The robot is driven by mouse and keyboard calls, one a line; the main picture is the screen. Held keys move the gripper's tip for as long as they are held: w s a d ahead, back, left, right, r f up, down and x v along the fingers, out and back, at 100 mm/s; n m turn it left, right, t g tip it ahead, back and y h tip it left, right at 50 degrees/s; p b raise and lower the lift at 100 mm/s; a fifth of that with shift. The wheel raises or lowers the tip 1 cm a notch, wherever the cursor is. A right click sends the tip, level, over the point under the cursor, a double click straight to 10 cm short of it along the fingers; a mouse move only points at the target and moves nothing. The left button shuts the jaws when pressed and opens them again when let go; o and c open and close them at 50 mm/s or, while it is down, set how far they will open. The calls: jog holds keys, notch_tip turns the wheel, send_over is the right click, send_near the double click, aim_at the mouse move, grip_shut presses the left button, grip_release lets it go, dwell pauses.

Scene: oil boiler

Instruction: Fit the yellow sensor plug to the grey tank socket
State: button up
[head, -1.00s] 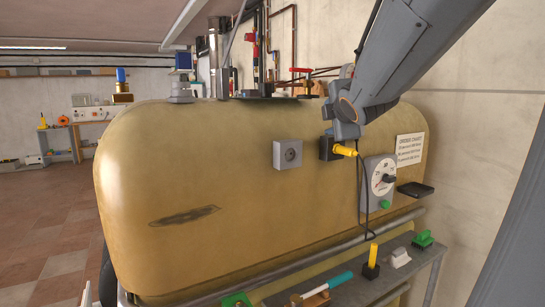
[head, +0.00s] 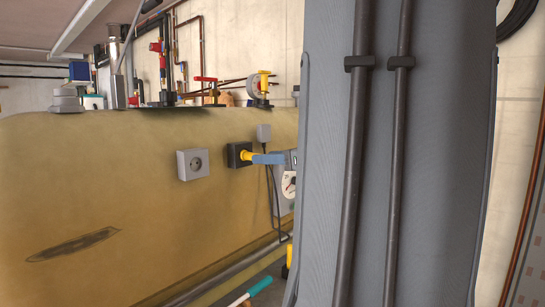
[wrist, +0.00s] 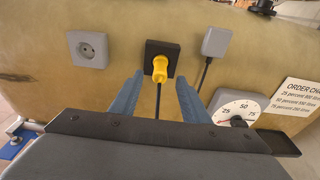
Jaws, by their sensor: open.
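The yellow sensor plug (wrist: 160,71) sits in a black socket (wrist: 164,48) on the tank's face, with a dark cable hanging from it. The plug also shows in the head view (head: 245,155). The grey tank socket (wrist: 90,48) is empty, to the left of the black one; it also shows in the head view (head: 193,164). My gripper (wrist: 159,77) is open, with one blue finger on each side of the plug and visible gaps between. In the head view one blue finger (head: 268,159) shows beside the plug; the rest of the gripper is hidden.
A grey box (wrist: 216,42) with a cable is right of the black socket. A dial gauge (wrist: 237,112) and a dark ledge (wrist: 278,143) are lower right. The tank face (head: 110,190) left of the grey socket is clear. My arm covers much of the head view.

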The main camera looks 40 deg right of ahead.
aim_at(244, 155)
jog(key=w, duration=0.2)
jog(key=w+p, duration=0.1)
jog(key=w, duration=0.2)
jog(key=shift+w+a+f, duration=0.2)
jog(key=shift+w+f, duration=0.1)
jog(key=shift+f, duration=0.1)
grip_shut()
